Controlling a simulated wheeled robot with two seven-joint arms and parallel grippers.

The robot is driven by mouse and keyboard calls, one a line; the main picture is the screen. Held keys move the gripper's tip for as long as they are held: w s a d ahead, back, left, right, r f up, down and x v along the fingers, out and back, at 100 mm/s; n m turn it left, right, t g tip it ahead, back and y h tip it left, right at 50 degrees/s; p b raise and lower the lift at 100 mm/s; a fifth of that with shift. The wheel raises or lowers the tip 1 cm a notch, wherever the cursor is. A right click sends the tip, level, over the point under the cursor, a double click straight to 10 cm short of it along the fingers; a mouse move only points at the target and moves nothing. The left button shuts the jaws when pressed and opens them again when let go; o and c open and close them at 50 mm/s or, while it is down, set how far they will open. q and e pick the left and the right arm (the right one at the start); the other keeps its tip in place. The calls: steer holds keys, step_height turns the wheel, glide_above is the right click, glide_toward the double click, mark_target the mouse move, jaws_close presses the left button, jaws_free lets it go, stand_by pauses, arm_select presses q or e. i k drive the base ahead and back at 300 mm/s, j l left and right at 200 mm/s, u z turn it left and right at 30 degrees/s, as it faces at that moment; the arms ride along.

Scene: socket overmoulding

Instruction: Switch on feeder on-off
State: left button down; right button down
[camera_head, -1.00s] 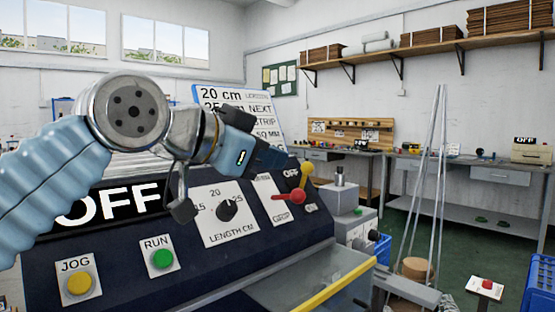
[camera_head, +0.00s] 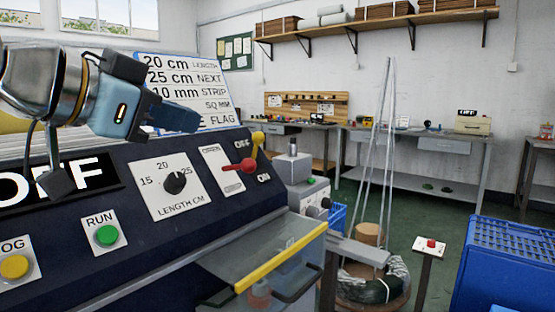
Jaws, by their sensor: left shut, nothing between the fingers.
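The control panel (camera_head: 120,240) fills the lower left. A lever with a yellow knob (camera_head: 258,138) sits at its right end, between the labels OFF above and ON below; its knob is up near OFF. A red-handled lever (camera_head: 232,167) on a plate reading OPEN at the top is just left of it. A black OFF display (camera_head: 75,180) is partly hidden by my left arm. My left gripper (camera_head: 190,118) is shut and empty, above the panel in front of the text board, left of the yellow knob and apart from it. My right gripper is out of view.
The panel also has a length dial (camera_head: 175,183), a green RUN button (camera_head: 107,235) and a yellow JOG button (camera_head: 14,267). A yellow-edged clear cover (camera_head: 265,265) juts out at front. A red button on a post (camera_head: 431,244) and a blue crate (camera_head: 505,265) stand right.

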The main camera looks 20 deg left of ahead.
mark_target(258, 138)
steer(key=k+l, duration=0.85)
